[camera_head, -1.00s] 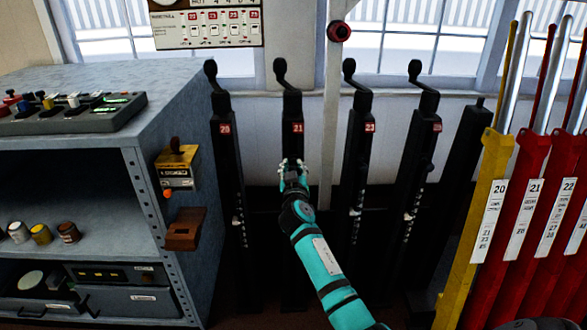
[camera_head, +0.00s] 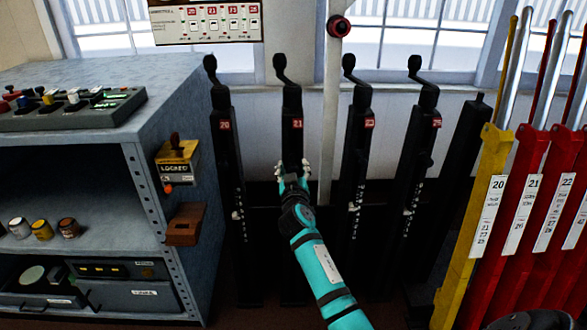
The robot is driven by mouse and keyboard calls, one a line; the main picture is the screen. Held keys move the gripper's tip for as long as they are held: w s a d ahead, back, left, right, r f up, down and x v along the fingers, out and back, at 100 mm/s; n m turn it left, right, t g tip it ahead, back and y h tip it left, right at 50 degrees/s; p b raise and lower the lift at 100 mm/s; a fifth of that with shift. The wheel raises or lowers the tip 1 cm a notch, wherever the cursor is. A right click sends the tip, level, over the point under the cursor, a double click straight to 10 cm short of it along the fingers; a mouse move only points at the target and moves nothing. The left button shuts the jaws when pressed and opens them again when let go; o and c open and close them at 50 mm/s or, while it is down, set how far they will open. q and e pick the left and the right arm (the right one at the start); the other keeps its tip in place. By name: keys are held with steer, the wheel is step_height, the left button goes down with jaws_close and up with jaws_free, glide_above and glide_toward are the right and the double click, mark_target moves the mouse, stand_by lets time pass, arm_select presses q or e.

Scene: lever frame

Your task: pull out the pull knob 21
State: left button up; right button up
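The black lever post with the red 21 plate (camera_head: 297,124) stands upright in the row under the window, with a crank handle on top. My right gripper (camera_head: 293,168) is in front of this post, below the plate. Its pale fingertips look spread apart, with the dark post showing between them. Pull knob 21 cannot be made out; the gripper and forearm cover the post's lower part. I cannot tell whether the fingers touch anything. My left gripper is not in view.
Similar black posts stand close by: post 20 (camera_head: 225,150) on the left, post 23 (camera_head: 355,150) on the right. A grey cabinet (camera_head: 150,110) with a box marked LOCKED (camera_head: 176,163) is at left. Yellow (camera_head: 487,190) and red levers (camera_head: 528,180) stand at right.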

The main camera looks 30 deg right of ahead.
steer(key=v, duration=1.1)
steer(key=shift+s, duration=0.4)
steer(key=shift+a, duration=0.1)
